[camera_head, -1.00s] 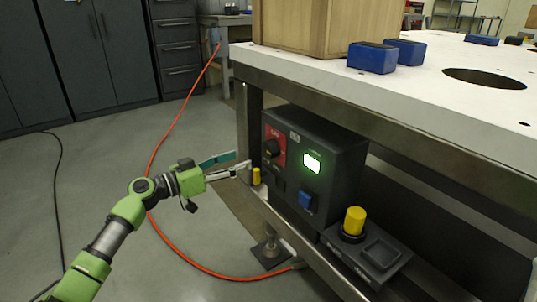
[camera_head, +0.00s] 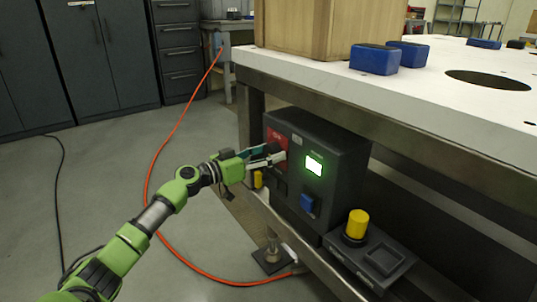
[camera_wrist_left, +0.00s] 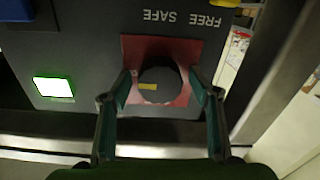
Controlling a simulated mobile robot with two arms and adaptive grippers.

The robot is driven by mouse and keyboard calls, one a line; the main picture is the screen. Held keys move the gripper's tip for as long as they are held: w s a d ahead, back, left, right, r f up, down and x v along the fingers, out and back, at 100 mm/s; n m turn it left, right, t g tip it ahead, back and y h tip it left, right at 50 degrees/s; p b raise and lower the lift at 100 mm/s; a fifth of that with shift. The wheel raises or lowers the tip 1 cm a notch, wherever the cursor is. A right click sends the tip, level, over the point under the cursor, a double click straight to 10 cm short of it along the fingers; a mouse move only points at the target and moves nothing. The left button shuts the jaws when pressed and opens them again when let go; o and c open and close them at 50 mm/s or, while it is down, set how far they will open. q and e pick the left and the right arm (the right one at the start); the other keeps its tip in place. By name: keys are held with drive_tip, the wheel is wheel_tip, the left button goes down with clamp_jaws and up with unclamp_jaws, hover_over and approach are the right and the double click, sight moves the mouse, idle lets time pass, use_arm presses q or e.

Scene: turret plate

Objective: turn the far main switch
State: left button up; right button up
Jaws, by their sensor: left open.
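The main switch (camera_wrist_left: 162,82) is a round dark knob with a small yellow mark on a red plate (camera_wrist_left: 184,52). In the left wrist view it sits between the two fingers of my left gripper (camera_wrist_left: 163,95), which is open, with a finger on each side; I cannot tell whether they touch the knob. In the head view my left gripper (camera_head: 271,157) is at the red plate (camera_head: 279,136) on the dark control box (camera_head: 336,150) and hides most of the knob. My right gripper is not in view.
The box has a lit green display (camera_head: 314,165) and a blue switch (camera_head: 307,203). The white table top (camera_head: 420,85) overhangs the box. An orange hose (camera_head: 150,172) lies on the open floor.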

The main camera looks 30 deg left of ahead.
use_arm(q)
drive_tip(key=c, duration=1.1)
